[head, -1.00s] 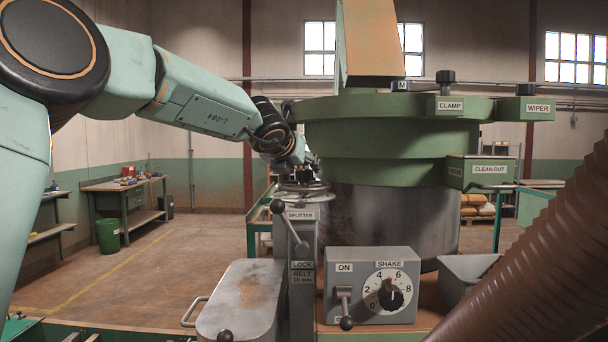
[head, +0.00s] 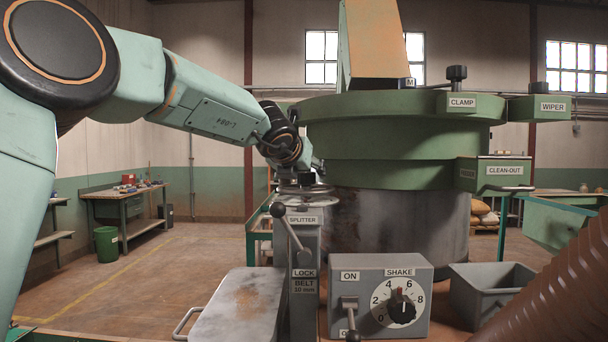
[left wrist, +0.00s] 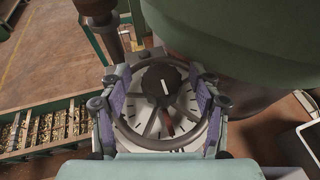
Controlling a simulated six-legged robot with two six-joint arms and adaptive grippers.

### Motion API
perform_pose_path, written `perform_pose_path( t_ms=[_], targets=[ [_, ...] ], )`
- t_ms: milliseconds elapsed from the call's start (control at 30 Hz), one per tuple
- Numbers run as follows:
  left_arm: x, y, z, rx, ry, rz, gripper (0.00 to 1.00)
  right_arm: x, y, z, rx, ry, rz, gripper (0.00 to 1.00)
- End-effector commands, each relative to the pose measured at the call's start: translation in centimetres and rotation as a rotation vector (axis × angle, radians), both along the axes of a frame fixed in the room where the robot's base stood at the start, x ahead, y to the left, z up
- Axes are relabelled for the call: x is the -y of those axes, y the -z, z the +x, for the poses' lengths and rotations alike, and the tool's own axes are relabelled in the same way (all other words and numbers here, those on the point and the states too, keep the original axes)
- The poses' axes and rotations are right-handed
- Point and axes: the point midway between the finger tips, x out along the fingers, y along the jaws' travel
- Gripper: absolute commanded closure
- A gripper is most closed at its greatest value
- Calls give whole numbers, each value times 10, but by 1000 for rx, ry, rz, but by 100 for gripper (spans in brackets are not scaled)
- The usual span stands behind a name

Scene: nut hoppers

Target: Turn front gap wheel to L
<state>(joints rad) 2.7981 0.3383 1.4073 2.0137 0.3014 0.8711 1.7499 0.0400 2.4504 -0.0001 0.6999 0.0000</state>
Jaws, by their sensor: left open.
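The gap wheel (left wrist: 152,122) is a grey spoked ring with a black hub knob bearing a white line. It sits over a pale dial with dark tick marks and a small red mark low on it; I cannot read any letters there. In the head view the wheel (head: 305,190) shows edge-on atop the grey SPLITTER post (head: 304,240). My left gripper (left wrist: 160,88) is open, its two purple-padded fingers on either side of the wheel. I cannot tell whether the pads touch the rim. My right gripper is not in view.
A green hopper drum (head: 390,140) stands close right of the wheel. A lever (head: 290,232) sticks out of the post below. A SHAKE dial box (head: 380,297), a grey bin (head: 490,290) and a brown hose (head: 560,290) fill the front right. A workbench (head: 125,205) stands far left.

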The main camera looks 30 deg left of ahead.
Motion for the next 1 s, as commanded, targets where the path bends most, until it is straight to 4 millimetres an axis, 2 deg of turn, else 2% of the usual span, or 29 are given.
perform_pose_path(
  t_ms=[333,1000],
  targets=[
    [2,1,-2,-1,1,-2,37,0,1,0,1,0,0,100],
    [1,3,0,-3,0,0,92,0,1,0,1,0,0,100]
  ],
)
